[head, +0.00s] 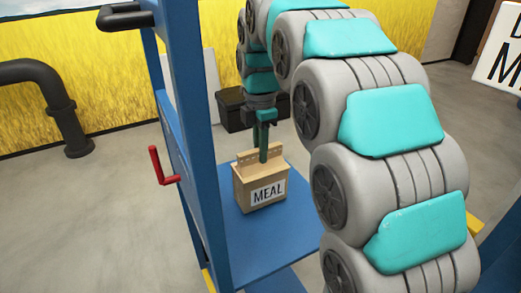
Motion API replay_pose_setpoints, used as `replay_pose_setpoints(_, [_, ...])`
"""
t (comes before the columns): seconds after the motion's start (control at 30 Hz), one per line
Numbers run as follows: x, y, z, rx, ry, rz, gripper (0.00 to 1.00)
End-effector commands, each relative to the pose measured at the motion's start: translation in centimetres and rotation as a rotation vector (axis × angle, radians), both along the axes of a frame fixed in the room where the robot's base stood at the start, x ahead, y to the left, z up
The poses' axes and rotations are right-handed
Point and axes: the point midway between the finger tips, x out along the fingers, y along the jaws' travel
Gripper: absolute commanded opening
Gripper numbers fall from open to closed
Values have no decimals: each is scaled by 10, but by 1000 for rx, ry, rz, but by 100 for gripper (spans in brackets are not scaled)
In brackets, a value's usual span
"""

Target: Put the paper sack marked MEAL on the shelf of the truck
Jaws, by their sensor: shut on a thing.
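The paper sack (261,193) is brown with a white label reading MEAL. It is upright, over the blue shelf (246,240) of the truck, near the shelf's far left part. It looks to be on or just above the shelf; I cannot tell whether it touches. My gripper (263,152) points down and is shut on the top fold of the sack. The truck's blue upright frame (182,120) stands to the left of the sack. My arm hides the right part of the shelf.
A red crank handle (162,168) sticks out from the truck's left side. A black box (233,112) stands on the floor behind the shelf. A dark pipe (60,95) rises at the far left. Floor between pipe and truck is clear.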

Motion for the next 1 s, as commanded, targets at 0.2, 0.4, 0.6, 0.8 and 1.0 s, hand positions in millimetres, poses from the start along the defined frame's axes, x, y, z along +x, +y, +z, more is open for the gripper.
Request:
replay_pose_setpoints(0.2, [1,0,-4,2,-5,0,0])
replay_pose_setpoints(0.4, [0,0,-6,1,-3,0,0])
replay_pose_setpoints(0.6, [0,0,-7,2,-1,0,39])
replay_pose_setpoints(0.8, [0,0,-7,2,-1,0,50])
replay_pose_setpoints(1.0, [0,0,-4,2,-1,0,50])
